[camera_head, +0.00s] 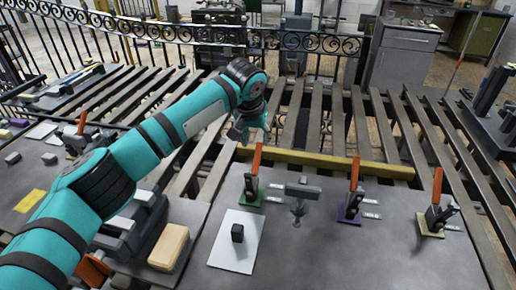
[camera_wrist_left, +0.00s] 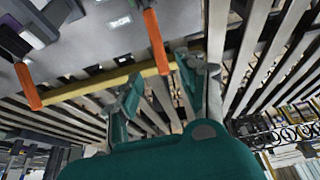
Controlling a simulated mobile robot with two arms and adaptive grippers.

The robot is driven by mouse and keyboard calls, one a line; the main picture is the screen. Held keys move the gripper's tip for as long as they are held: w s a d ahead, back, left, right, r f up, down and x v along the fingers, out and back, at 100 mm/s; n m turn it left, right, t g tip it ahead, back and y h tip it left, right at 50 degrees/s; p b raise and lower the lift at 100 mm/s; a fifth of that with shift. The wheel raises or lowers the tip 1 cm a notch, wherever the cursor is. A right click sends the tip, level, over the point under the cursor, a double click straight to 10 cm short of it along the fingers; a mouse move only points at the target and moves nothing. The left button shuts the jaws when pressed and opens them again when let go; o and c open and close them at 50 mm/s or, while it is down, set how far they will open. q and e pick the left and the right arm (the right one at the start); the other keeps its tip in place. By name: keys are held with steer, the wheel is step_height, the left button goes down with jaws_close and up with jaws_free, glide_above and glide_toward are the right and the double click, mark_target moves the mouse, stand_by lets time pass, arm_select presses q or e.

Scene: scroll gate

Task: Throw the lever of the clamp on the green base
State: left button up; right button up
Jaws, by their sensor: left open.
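The clamp on the green base (camera_head: 250,198) stands near the far edge of the grey table top, with its orange lever (camera_head: 257,158) pointing up. Its lever also appears in the left wrist view (camera_wrist_left: 157,42), its base cut off by the upper edge. My left gripper (camera_head: 240,136) is open and empty, just above and beyond this lever's tip, apart from it. In the left wrist view its two fingers (camera_wrist_left: 158,98) are spread, with the lever's tip near them. My right gripper is in neither view.
A clamp on a purple base (camera_head: 350,212) and one on an olive-yellow base (camera_head: 432,222) stand to the right, levers up. A grey T-handled fixture (camera_head: 302,192) stands between the first two. A yellow bar (camera_head: 330,162) runs behind.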

mark_target(258, 151)
arm_select(q)
steer(key=x, duration=0.7)
steer(key=shift+f+p, duration=0.15)
steer(key=shift+p, duration=0.15)
steer(key=shift+w+f, duration=0.25)
steer(key=shift+f, duration=0.15)
jaws_close()
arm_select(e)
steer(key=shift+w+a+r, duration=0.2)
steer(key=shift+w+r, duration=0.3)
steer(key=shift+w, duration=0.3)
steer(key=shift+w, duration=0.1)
